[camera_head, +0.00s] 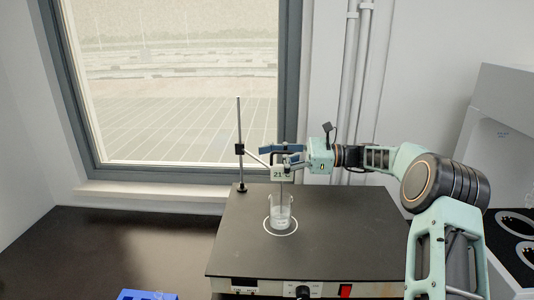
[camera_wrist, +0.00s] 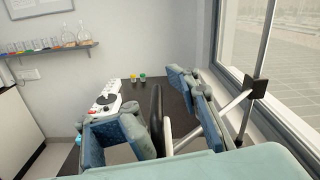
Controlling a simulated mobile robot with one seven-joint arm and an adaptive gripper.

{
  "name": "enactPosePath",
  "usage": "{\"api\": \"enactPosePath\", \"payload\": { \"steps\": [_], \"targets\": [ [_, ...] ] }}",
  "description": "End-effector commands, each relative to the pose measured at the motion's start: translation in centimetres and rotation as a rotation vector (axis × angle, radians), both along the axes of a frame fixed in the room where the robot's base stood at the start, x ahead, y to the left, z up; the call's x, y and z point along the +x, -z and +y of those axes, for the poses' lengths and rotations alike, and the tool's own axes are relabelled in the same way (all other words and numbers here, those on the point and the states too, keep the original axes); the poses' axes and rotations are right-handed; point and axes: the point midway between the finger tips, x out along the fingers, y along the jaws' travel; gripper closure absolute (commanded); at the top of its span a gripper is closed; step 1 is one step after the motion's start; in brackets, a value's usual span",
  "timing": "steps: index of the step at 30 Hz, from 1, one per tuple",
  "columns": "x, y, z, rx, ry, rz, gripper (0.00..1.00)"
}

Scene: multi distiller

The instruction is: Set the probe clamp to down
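The probe clamp (camera_head: 265,158) is a light arm running from a black joint on a metal stand rod (camera_head: 238,125) toward the temperature probe. The probe has a small display (camera_head: 282,174) reading about 21 °C and hangs down into a glass beaker (camera_head: 280,215). My gripper (camera_head: 285,157) is at the probe's upper end, its fingers spread. In the wrist view, a dark upright handle (camera_wrist: 156,115) stands between the fingers of my gripper (camera_wrist: 162,112). A gap shows on its right; contact on its left cannot be told. The clamp arm (camera_wrist: 205,122) passes behind the right finger.
A blue rack (camera_head: 146,295) is at the bottom edge. A window (camera_head: 180,85) is behind the stand.

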Motion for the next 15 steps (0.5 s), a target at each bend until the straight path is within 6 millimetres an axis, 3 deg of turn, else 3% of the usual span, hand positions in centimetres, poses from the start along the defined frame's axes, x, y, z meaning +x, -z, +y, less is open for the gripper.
{"api": "enactPosePath", "payload": {
  "steps": [8, 11, 15],
  "targets": [
    [-0.1, -0.2, -0.1, 0.003, -0.003, -0.001, 0.75],
    [0.0, -0.2, -1.0, 0.003, -0.001, -0.002, 0.75],
    [0.0, -0.1, -3.6, 0.003, 0.003, -0.001, 0.75]
  ]
}}
